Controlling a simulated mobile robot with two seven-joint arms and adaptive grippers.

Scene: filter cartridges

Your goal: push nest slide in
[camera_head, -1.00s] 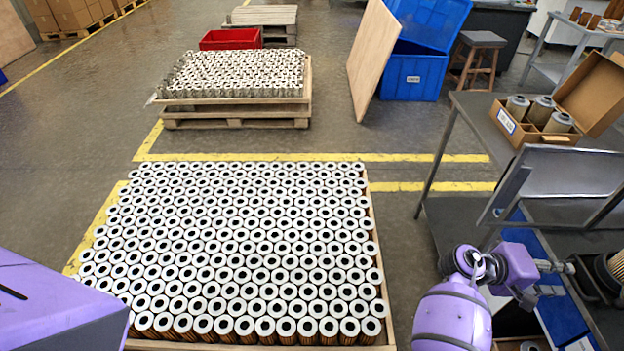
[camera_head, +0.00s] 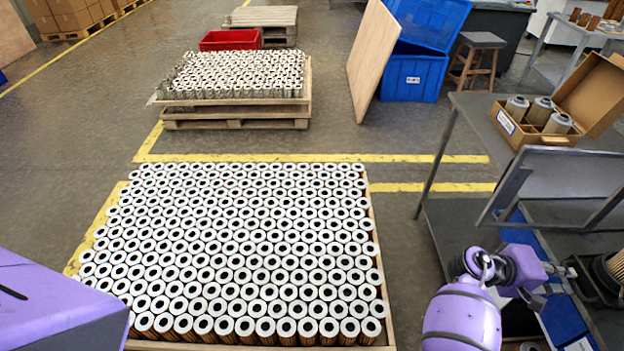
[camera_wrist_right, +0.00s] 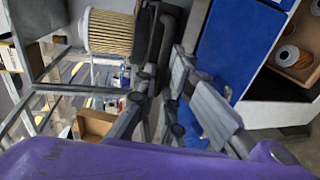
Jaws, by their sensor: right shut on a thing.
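A dark holder, seemingly the nest slide (camera_head: 594,284), is at the right edge of the head view. A pleated filter cartridge (camera_head: 613,267) sits against it, partly cut off by the frame. In the right wrist view the cartridge (camera_wrist_right: 108,32) is tan with a pale rim and lies left of the dark holder (camera_wrist_right: 150,42). My right gripper (camera_head: 570,270) is at the holder's left side, and its dark and grey fingers (camera_wrist_right: 170,85) are closed against it. The exact contact is hidden. My left gripper is out of view; a purple part of mine fills the lower left.
A grey bench (camera_head: 470,110) at right carries an open cardboard box (camera_head: 535,128) of filters. A tilted grey panel (camera_head: 560,185) stands close above my right arm. A large pallet of upright filters (camera_head: 250,245) fills the middle. Floor between pallet and bench is clear.

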